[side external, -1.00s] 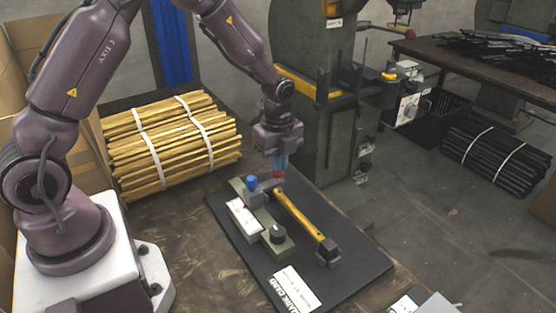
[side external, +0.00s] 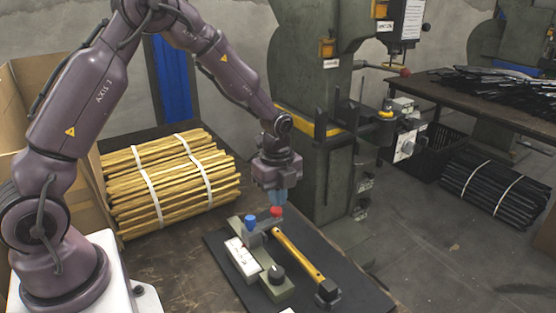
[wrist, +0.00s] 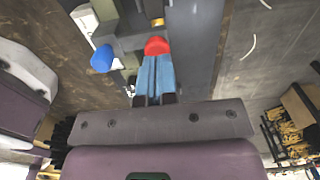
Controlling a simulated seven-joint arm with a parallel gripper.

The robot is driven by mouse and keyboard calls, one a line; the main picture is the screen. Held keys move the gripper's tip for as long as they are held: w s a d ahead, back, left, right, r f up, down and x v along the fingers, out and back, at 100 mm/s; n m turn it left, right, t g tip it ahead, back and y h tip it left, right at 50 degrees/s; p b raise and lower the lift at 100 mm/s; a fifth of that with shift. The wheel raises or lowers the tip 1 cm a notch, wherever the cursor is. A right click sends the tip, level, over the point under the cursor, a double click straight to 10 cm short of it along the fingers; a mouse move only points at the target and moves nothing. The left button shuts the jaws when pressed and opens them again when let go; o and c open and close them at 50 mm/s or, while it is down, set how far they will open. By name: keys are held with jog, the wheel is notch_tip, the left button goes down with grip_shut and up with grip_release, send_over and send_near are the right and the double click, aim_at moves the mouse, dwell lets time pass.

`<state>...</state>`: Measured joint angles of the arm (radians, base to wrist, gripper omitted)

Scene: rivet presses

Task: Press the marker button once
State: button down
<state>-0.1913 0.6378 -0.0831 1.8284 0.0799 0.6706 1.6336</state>
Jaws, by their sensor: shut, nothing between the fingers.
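A grey-green fixture (side external: 274,287) lies on a black mat (side external: 345,290). No readable label shows which is the marker button. My gripper (side external: 276,203) points down with its blue fingers together, directly above the red button. In the wrist view the fingertips (wrist: 155,57) meet the edge of the red button (wrist: 157,45); I cannot tell whether they touch. The blue button (wrist: 102,58) is off to the left there.
A yellow-handled hammer (side external: 300,255) lies right beside the fixture. A bundle of yellow sticks (side external: 172,184) lies behind left. A green press (side external: 335,150) stands behind. A table with black strips (side external: 490,85) is at the back right.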

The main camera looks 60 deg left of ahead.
notch_tip(320, 180, up, 11)
jog(key=shift+w, duration=0.15)
dwell(0.7)
jog(key=s+d+r+n+t, duration=0.2)
jog(key=s+r+n, duration=0.3)
jog(key=s+n, duration=0.4)
jog(key=s+d+r+n+t, duration=0.3)
jog(key=s+r+n, duration=0.3)
jog(key=s+n, duration=0.3)
jog(key=s, duration=0.3)
jog(key=shift+s+r+t, duration=0.2)
jog(key=shift+s+t, duration=0.05)
jog(key=shift+t, duration=0.05)
